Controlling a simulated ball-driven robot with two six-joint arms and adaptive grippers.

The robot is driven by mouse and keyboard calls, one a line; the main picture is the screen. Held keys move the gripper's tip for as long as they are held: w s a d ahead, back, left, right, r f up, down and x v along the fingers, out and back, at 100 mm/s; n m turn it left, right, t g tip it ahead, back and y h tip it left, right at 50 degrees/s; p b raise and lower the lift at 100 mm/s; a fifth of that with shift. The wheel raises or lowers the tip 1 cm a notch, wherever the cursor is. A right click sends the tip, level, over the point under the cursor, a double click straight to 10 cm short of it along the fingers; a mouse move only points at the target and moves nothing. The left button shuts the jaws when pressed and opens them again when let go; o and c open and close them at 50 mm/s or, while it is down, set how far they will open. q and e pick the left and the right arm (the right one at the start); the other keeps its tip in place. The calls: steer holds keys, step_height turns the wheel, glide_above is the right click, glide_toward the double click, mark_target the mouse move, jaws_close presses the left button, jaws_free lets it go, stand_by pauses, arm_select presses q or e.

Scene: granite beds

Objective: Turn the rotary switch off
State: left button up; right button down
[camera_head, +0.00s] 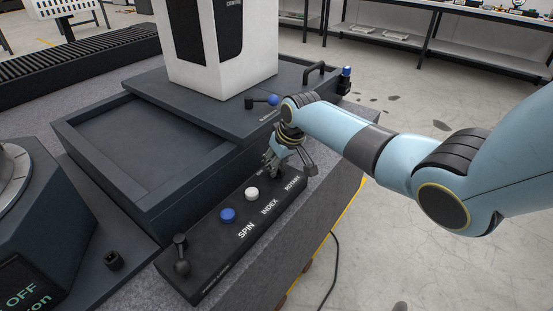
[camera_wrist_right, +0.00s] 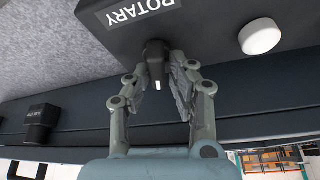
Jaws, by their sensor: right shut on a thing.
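The rotary switch (camera_wrist_right: 155,50) is a small black knob with a white mark, by the word ROTARY on the black control panel (camera_wrist_right: 200,38). In the head view it is hidden by my right gripper (camera_head: 271,163) at the far end of the panel. In the right wrist view my right gripper (camera_wrist_right: 163,85) has its two fingers on either side of the knob and is shut on it. The white mark points down in that view. My left gripper is not in view.
The panel also holds a white button (camera_head: 251,193), a blue button (camera_head: 227,215) and a black lever (camera_head: 181,257). A dark raised tray (camera_head: 150,215) stands beside the panel. Open floor lies to the right.

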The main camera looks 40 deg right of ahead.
steer(key=shift+d+n+y, duration=0.25)
steer(key=shift+n+y, duration=0.05)
steer(key=shift+n, duration=0.6)
steer(key=shift+s+f+n+y, duration=0.1)
steer(key=shift+n+y, duration=0.2)
steer(key=shift+n, duration=0.6)
steer(key=shift+a+n+g+y+b, duration=0.1)
steer(key=shift+n+g+y+b, duration=0.25)
steer(key=shift+n, duration=0.55)
steer(key=shift+n+g+y+b, duration=0.1)
steer(key=shift+n+y+b, duration=0.15)
steer(key=shift+n+b, duration=0.5)
steer(key=shift+n, duration=0.25)
steer(key=c, duration=1.6)
jaws_free()
steer(key=o, duration=0.3)
